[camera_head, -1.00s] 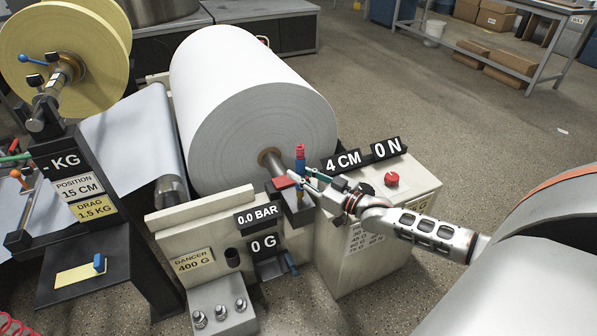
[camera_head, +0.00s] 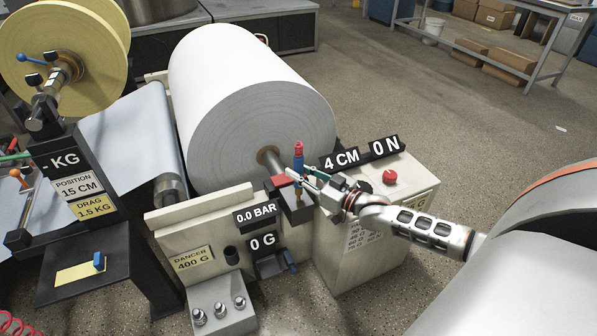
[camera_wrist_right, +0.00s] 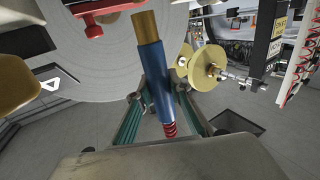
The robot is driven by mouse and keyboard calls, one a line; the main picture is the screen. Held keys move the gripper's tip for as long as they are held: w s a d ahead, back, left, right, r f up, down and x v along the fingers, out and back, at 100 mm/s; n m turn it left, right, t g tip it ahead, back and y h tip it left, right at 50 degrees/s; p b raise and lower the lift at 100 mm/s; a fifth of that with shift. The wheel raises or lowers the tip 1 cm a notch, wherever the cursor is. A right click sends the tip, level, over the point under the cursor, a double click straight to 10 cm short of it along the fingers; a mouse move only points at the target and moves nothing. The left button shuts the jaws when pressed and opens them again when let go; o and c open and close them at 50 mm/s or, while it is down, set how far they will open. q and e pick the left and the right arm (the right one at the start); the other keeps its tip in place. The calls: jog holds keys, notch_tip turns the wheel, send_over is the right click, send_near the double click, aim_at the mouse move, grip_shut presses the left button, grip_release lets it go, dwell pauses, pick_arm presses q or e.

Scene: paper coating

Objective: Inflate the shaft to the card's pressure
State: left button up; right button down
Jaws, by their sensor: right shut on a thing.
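My right gripper (camera_head: 302,179) is shut on an upright blue tool (camera_head: 298,161) with a red top and a brass lower end. In the wrist view the fingers close on its blue body (camera_wrist_right: 156,78), with the brass end (camera_wrist_right: 145,26) pointing away. The tool stands just in front of the white roll's shaft (camera_head: 268,157), over a dark block with a red part (camera_head: 280,181); contact is unclear. The pressure display (camera_head: 257,216) reads 0.0 BAR. A card (camera_head: 355,238) on the cabinet front lists settings, too small to read fully. My left gripper is out of view.
Displays on the cabinet read 4 CM and 0 N, beside a red knob (camera_head: 389,177). A 0 G display (camera_head: 263,242) sits below the pressure display. A yellow card (camera_head: 80,273) lies on the left stand.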

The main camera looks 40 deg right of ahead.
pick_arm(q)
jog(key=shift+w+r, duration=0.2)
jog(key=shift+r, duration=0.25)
pick_arm(e)
jog(key=shift+r, duration=0.15)
dwell(0.7)
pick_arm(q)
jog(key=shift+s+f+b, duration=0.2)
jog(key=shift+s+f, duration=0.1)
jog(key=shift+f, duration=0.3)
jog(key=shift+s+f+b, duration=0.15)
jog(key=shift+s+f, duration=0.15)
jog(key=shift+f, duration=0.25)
pick_arm(e)
jog(key=shift+f, duration=1.25)
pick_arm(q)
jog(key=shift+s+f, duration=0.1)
pick_arm(e)
jog(key=shift+s+f, duration=0.1)
jog(key=shift+f, duration=0.55)
dwell(3.5)
